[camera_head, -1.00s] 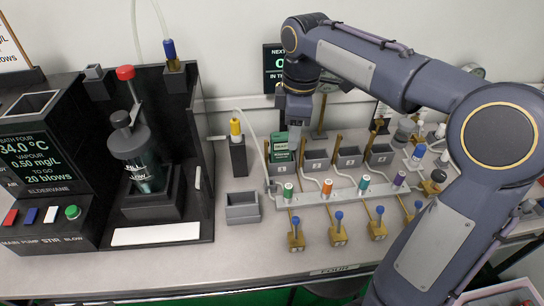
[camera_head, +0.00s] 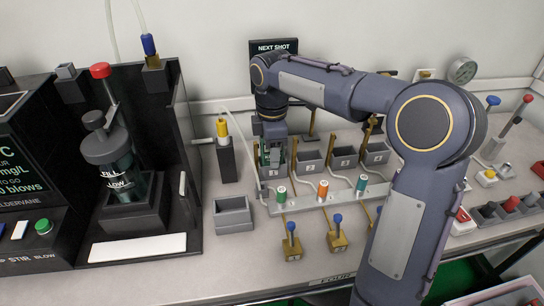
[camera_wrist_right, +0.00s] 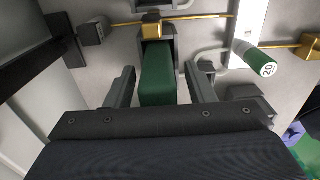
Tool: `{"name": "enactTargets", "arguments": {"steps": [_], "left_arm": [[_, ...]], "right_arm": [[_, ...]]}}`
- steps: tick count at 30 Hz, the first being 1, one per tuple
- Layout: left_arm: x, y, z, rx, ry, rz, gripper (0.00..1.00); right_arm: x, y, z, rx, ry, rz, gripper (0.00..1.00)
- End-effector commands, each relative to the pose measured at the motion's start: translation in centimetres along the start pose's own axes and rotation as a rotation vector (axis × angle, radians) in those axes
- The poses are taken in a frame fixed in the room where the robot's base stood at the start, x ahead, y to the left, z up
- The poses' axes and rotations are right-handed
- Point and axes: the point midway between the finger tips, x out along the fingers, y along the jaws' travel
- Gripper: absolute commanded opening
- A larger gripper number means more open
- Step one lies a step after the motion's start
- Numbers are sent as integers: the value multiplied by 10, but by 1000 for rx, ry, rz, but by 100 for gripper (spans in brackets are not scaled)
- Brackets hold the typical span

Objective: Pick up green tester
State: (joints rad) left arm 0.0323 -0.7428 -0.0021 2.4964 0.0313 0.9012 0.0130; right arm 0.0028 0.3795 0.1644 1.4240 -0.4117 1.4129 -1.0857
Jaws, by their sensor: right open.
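The green tester (camera_wrist_right: 158,76) is a dark green block standing in a grey holder. In the right wrist view it lies between the two fingers of my right gripper (camera_wrist_right: 163,88), with a gap on each side. The fingers are open and straddle it. In the head view my right gripper (camera_head: 272,150) points down over the leftmost holder of the row and hides most of the tester. My left gripper is not in view.
A white rail with green (camera_head: 281,194), orange (camera_head: 322,190) and other capped plugs runs in front of the holders. A grey open box (camera_head: 233,214) and a black stand with a yellow-topped piece (camera_head: 223,140) are at left. Brass levers with blue knobs (camera_head: 291,227) stand in front.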

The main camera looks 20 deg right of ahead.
Motion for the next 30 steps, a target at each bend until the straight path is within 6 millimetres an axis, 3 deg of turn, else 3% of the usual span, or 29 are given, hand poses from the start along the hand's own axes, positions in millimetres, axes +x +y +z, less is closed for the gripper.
{"name": "enactTargets", "arguments": {"steps": [3,15,23,30], "left_arm": [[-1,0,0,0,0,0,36],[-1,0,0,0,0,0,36],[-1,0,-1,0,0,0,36],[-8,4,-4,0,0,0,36]], "right_arm": [[-1,0,0,0,0,0,49],[-2,0,0,0,0,1,0],[-3,0,0,0,1,1,0],[-25,0,-1,0,1,3,0]]}}
